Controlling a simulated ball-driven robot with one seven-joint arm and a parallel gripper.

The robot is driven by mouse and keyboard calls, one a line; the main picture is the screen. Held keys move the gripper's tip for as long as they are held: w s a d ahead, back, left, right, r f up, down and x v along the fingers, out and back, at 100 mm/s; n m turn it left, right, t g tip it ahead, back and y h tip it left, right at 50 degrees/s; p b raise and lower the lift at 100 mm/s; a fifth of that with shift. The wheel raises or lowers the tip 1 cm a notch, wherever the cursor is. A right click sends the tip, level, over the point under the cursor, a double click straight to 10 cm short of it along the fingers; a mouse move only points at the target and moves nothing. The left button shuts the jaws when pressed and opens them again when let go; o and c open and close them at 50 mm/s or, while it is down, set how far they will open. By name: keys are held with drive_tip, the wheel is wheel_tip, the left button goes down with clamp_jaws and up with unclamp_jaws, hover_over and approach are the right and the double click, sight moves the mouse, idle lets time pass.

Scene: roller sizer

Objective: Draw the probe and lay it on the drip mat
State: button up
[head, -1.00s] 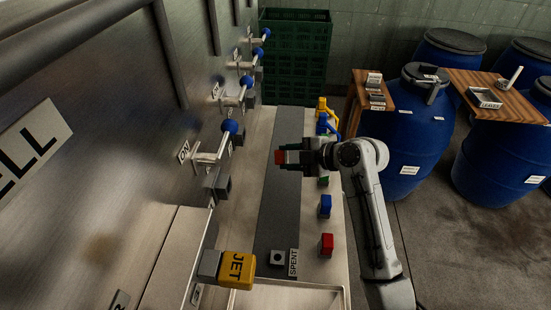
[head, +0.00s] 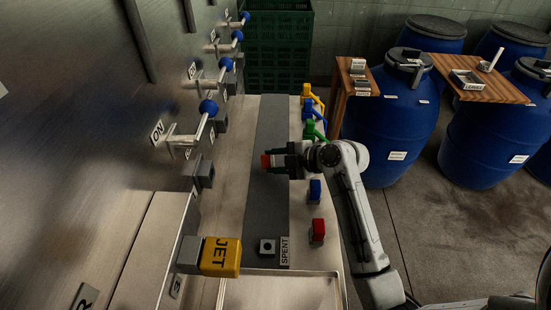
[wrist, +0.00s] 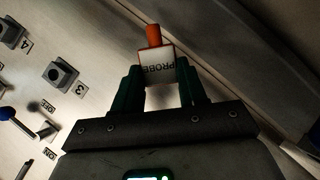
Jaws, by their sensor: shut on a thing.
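My gripper (head: 280,161) is shut on the probe, above the bench's grey strip. In the wrist view the probe is a white block (wrist: 156,68) marked PROBE with an orange-red end (wrist: 154,36), between the green fingers (wrist: 158,90). In the head view only its red end (head: 266,161) shows, pointing left toward the steel wall. The long grey strip (head: 268,205) runs along the bench; I cannot tell whether it is the drip mat.
Levers with blue knobs (head: 208,107) and grey sockets (head: 204,174) stick out from the wall at left. Coloured pieces, such as a red one (head: 317,232), line the bench's right edge.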

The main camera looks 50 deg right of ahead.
drive_tip(key=o, duration=1.1)
drive_tip(key=shift+s+r, duration=0.1)
drive_tip(key=b+v, duration=0.2)
drive_tip(key=v, duration=0.8)
drive_tip(key=shift+s+d+r, duration=0.1)
drive_tip(key=shift+s, duration=0.15)
drive_tip(key=shift+d, duration=0.1)
